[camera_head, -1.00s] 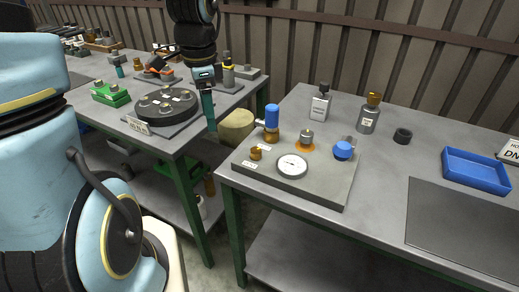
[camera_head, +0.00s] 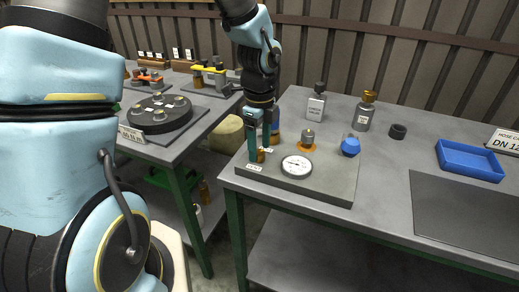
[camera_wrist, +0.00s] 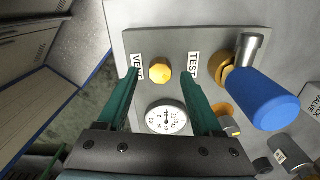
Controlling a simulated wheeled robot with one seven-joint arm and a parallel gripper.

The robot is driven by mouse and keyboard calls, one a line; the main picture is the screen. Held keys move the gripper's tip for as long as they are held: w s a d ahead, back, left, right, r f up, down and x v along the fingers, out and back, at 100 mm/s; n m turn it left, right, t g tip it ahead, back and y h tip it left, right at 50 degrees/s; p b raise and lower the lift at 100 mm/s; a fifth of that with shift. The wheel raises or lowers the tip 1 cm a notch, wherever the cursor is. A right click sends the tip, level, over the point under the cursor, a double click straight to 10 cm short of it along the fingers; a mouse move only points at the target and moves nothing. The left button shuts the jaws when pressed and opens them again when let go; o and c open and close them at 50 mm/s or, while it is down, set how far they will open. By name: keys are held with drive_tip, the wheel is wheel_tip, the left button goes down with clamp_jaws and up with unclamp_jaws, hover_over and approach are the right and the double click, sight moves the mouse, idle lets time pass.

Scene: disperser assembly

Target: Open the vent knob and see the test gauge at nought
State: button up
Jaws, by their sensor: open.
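The brass vent knob (camera_wrist: 160,70) sits on the grey panel (camera_head: 327,188), between a VENT label and a TEST label in the wrist view. In the head view it shows low between my fingers (camera_head: 261,156). My gripper (camera_wrist: 160,76) is open, its two green fingers on either side of the knob with gaps showing at both sides. Exact finger height over the panel is hard to tell. The round white test gauge (camera_head: 297,166) lies just beside the knob. It also shows between the fingers in the wrist view (camera_wrist: 166,118); its reading is too small to tell.
A blue-handled valve (camera_wrist: 262,98) stands close to my right finger in the wrist view. A blue knob (camera_head: 350,147) and a metal fitting (camera_head: 308,136) on an orange ring are also on the panel. Bottles and a blue tray (camera_head: 470,161) stand on the bench.

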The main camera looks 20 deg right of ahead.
drive_tip(key=shift+f, duration=0.85)
drive_tip(key=shift+c, duration=0.2)
clamp_jaws()
